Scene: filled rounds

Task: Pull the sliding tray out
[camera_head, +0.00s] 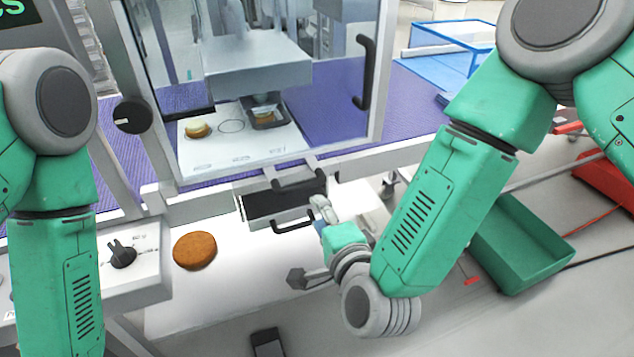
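The sliding tray (262,205) is a dark, shallow drawer with a pale front edge. It sits low in the machine's front, below the window. A black bar handle (292,228) stands out from its front. My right gripper (320,210) comes in from the lower right, with a grey finger close to the right end of this handle. I cannot tell whether it touches the handle or how far its fingers are apart. My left arm hangs along the left edge; its gripper is not clearly in view.
A brown round patty (195,251) lies on the white front surface. A panel with a black knob (122,253) stands at the left. Behind the window are a press (257,67) and a white plate (205,156) with filled rounds. A green bin (520,243) stands at the right.

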